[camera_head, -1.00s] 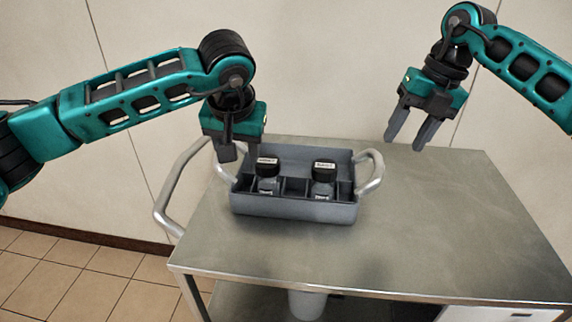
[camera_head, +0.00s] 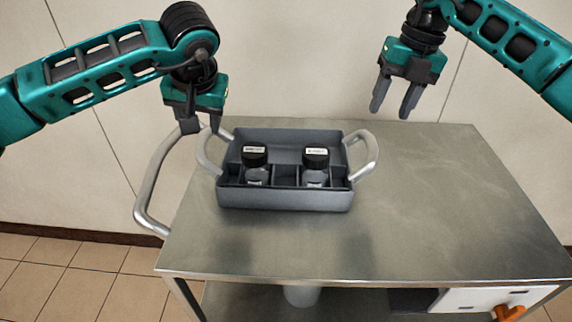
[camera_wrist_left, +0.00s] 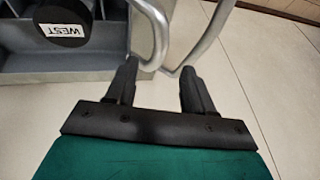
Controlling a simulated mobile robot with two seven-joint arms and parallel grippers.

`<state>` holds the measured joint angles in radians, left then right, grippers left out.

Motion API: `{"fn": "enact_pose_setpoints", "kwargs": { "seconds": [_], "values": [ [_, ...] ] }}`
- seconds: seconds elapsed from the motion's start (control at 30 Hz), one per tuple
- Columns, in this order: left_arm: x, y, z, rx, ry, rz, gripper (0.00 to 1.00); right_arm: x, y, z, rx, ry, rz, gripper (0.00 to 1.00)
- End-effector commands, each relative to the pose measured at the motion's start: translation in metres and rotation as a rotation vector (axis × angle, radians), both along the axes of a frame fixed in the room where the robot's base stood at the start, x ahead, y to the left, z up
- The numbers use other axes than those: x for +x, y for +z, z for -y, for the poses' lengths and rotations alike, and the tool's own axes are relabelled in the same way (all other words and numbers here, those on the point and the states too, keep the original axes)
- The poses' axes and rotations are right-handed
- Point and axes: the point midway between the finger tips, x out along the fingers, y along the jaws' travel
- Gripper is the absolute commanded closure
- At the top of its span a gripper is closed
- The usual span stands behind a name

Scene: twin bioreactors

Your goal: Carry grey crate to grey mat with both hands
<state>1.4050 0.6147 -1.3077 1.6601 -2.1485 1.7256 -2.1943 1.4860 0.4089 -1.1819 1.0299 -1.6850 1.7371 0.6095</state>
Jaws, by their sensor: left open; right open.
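The grey crate (camera_head: 284,199) stands on a steel cart top (camera_head: 440,210) with a pale loop handle at each end: a left handle (camera_head: 204,154) and a right handle (camera_head: 371,157). Two dark-capped bottles stand in its compartments, a left bottle (camera_head: 255,160) and a right bottle (camera_head: 315,162). My left gripper (camera_head: 201,122) is open just above the left handle. In the left wrist view its fingers (camera_wrist_left: 158,70) point toward that handle (camera_wrist_left: 160,25), not closed on it. My right gripper (camera_head: 392,106) is open and empty, above and behind the right handle. No grey mat shows.
The cart's bent tube rail (camera_head: 146,190) sticks out at the left, close to the crate's left handle. The cart top is clear right of and in front of the crate. A lower shelf holds a pale cylinder (camera_head: 301,296) and a white box with an orange part (camera_head: 510,312).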

Motion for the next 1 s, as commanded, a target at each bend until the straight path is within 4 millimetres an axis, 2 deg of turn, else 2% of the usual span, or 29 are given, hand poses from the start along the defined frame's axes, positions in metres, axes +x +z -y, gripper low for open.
{"fn": "enact_pose_setpoints", "kwargs": {
  "seconds": [0.3,0.5,0.7,1.0],
  "values": [
    [0.022,-0.058,-0.015,0.000,0.002,-0.005,0.47,-0.001,-0.063,-0.011,0.000,0.001,-0.003,0.49],
    [0.034,-0.084,-0.021,0.000,0.001,-0.003,0.47,0.000,-0.092,-0.016,0.000,-0.001,-0.002,0.49],
    [0.039,-0.096,-0.024,0.001,-0.002,-0.001,0.47,0.000,-0.105,-0.018,0.000,0.000,0.000,0.49],
    [0.040,-0.097,-0.024,0.001,-0.002,0.000,0.47,0.000,-0.107,-0.018,0.000,0.000,0.000,0.49]
  ]
}}
